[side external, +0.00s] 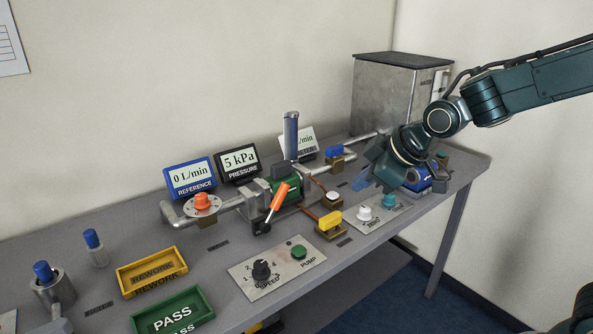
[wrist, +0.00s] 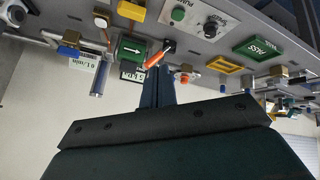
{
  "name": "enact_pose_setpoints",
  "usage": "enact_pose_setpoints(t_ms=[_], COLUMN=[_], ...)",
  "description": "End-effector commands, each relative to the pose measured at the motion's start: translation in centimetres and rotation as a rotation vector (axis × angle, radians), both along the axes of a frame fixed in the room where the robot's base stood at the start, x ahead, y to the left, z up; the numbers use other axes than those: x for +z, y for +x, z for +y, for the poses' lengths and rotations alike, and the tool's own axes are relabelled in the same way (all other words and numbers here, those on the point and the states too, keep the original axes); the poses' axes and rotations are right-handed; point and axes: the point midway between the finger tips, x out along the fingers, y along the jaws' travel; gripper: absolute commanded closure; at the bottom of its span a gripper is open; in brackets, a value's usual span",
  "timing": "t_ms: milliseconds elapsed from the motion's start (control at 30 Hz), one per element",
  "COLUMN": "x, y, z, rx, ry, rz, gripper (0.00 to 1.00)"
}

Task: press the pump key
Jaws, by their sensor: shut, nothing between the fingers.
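The pump key is a round green button (side external: 299,252) beside the word PUMP, on a grey panel (side external: 243,284) near the table's front edge. The panel also carries a black SPEED knob (side external: 261,269). In the wrist view, which is upside down, the green button (wrist: 178,14) and the black knob (wrist: 211,29) show at the top. My gripper (side external: 364,180) is shut and empty, above the right part of the table. It is well to the right of the button and higher, not touching it. My fingers (wrist: 157,84) also show in the wrist view.
A second panel (side external: 365,216) with white and teal knobs lies to the right. Yellow (side external: 124,282) and green (side external: 139,322) trays are left.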

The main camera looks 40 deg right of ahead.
Motion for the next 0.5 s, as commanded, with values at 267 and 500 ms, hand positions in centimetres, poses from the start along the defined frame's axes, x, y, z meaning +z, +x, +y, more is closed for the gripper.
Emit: enact_pose_setpoints(t_ms=[267,500], x=[-3.3,-6.5], y=[4.6,8.0], z=[1.7,3.2], rx=[0.11,0.201], ry=[-0.061,-0.116], rz=[-0.045,-0.092], gripper=[1.0,1.0])
